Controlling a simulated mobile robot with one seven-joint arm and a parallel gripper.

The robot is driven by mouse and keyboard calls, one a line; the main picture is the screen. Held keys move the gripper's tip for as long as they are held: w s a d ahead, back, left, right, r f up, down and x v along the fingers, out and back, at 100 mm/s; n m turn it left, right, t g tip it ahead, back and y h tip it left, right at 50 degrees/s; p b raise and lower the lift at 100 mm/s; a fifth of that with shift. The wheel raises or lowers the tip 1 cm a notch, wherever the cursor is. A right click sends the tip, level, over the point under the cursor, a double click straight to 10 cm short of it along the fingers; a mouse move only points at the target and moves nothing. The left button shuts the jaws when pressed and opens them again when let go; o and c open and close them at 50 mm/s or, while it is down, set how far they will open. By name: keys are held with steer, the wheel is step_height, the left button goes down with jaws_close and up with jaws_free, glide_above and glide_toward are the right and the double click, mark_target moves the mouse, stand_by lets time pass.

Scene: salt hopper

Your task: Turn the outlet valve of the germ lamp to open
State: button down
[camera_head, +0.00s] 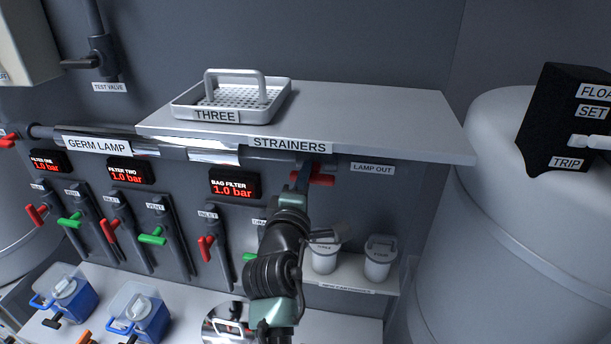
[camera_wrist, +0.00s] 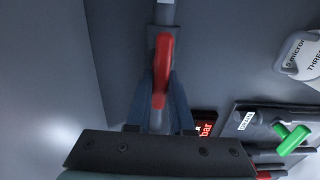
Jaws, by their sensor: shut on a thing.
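The germ lamp (camera_head: 97,146) is a long horizontal tube under the shelf, with its label at the left. Its outlet valve has a red lever (camera_head: 322,179) beside the "LAMP OUT" label (camera_head: 372,169). My gripper (camera_head: 303,176) is at this lever, below the shelf's front edge. In the wrist view my gripper (camera_wrist: 160,105) is shut with the red lever (camera_wrist: 163,62) between its fingers. There the lever looks roughly in line with the grey pipe (camera_wrist: 166,14). In the head view my arm and the shelf hide part of the valve.
The "STRAINERS" shelf (camera_head: 390,117) overhangs my gripper and carries a strainer tray (camera_head: 277,91). A lower shelf (camera_head: 347,288) holds two cartridges. Red (camera_head: 206,247) and green (camera_head: 152,237) levers line the wall at left. A large tank (camera_head: 500,230) stands at right.

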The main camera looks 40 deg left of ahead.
steer(key=c, duration=0.8)
jaws_free()
steer(key=b+v, duration=0.4)
steer(key=v, duration=0.9)
steer(key=shift+b, duration=0.35)
